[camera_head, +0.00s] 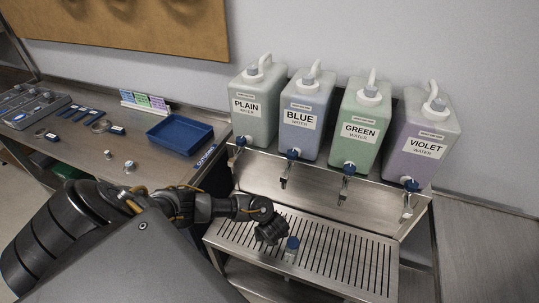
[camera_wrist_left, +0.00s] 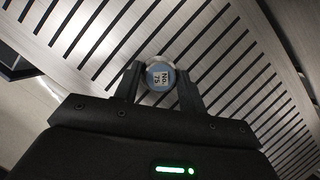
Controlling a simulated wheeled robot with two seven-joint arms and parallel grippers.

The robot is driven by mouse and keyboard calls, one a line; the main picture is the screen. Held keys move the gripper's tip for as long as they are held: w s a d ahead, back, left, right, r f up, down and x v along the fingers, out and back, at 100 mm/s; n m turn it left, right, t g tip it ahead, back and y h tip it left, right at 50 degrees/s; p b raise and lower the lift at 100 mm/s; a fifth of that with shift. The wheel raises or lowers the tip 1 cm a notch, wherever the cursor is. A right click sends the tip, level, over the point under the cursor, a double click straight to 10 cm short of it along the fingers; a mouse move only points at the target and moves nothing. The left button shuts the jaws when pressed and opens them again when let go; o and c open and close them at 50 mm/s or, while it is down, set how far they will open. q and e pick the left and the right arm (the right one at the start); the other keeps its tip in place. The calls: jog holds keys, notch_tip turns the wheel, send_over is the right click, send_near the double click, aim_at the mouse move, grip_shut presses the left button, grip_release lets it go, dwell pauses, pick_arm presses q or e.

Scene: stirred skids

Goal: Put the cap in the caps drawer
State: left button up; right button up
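A small vial with a blue cap (camera_head: 292,243) stands on the slotted metal drip tray (camera_head: 345,258). My left gripper (camera_head: 272,232) is just left of the vial in the head view. Its fingers (camera_wrist_left: 159,82) look open, with small gaps on either side of the round top. My right gripper is not in view. I cannot make out a drawer labelled for caps.
Containers of plain (camera_head: 257,104), blue (camera_head: 306,115), green (camera_head: 358,125) and violet water (camera_head: 418,140) stand behind the tray, with taps below. A blue tray (camera_head: 180,136) and two small metallic pieces (camera_head: 129,166) (camera_head: 110,155) are on the left bench.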

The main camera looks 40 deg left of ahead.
pick_arm(q)
jog(key=c, duration=0.7)
jog(key=shift+r, duration=0.1)
jog(key=shift+r, duration=0.2)
notch_tip(320, 180, up, 2)
jog(key=shift+r+p, duration=0.2)
jog(key=shift+p, duration=0.6)
jog(key=s+d+r+p, duration=0.4)
jog(key=s+r, duration=0.1)
jog(key=s+d+r+p, duration=0.5)
jog(key=shift+s+d, duration=0.15)
jog(key=shift+d, duration=0.15)
